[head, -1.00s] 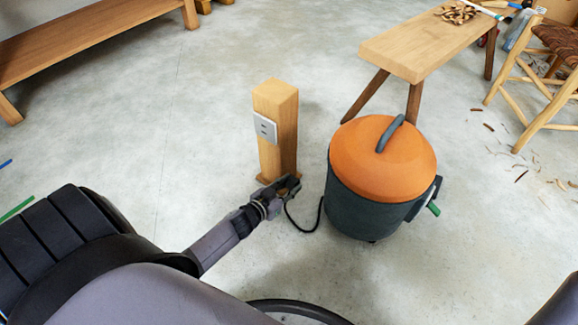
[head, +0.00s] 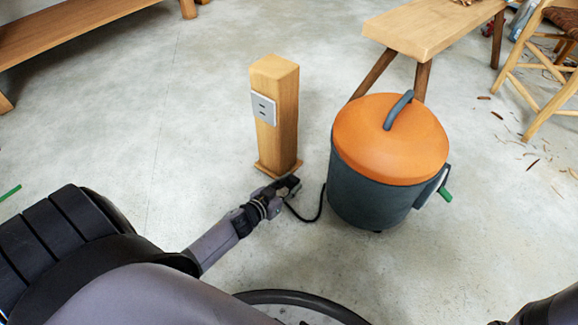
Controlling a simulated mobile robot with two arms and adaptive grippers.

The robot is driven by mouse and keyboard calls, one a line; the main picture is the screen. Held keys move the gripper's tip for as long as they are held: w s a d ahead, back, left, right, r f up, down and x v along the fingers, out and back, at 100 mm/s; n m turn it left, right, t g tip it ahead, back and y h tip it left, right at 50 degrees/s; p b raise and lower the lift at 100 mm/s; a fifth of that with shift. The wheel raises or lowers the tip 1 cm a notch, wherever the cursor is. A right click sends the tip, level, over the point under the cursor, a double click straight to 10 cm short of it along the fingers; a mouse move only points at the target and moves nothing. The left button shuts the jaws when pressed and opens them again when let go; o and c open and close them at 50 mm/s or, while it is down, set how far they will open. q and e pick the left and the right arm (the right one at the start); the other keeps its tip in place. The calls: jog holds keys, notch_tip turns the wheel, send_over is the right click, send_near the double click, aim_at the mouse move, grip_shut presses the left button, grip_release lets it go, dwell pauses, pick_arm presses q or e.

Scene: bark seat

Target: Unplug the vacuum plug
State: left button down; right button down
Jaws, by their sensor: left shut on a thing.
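The vacuum (head: 388,160) has an orange lid with a grey handle and a dark grey body. It stands on the floor right of a wooden post (head: 285,130). A pale socket plate (head: 263,108) is on the post's left-hand face, with no plug in it. My left gripper (head: 288,186) is low in front of the post's base, apart from the socket. It is shut on the plug, which is mostly hidden in the dark jaws. A black cord (head: 318,212) loops from the jaws to the vacuum. My right gripper is out of view.
A wooden bench (head: 435,32) stands behind the vacuum, with a chair (head: 540,75) and wood shavings (head: 527,140) to its right. A long low table (head: 70,35) is at the upper left. The floor left of the post is clear.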

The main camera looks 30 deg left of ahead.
pick_arm(q)
jog(key=c, duration=1.1)
grip_release()
jog(key=shift+s, duration=0.3)
jog(key=v, duration=1.1)
jog(key=shift+s+a+r, duration=0.1)
jog(key=shift+s+r, duration=0.1)
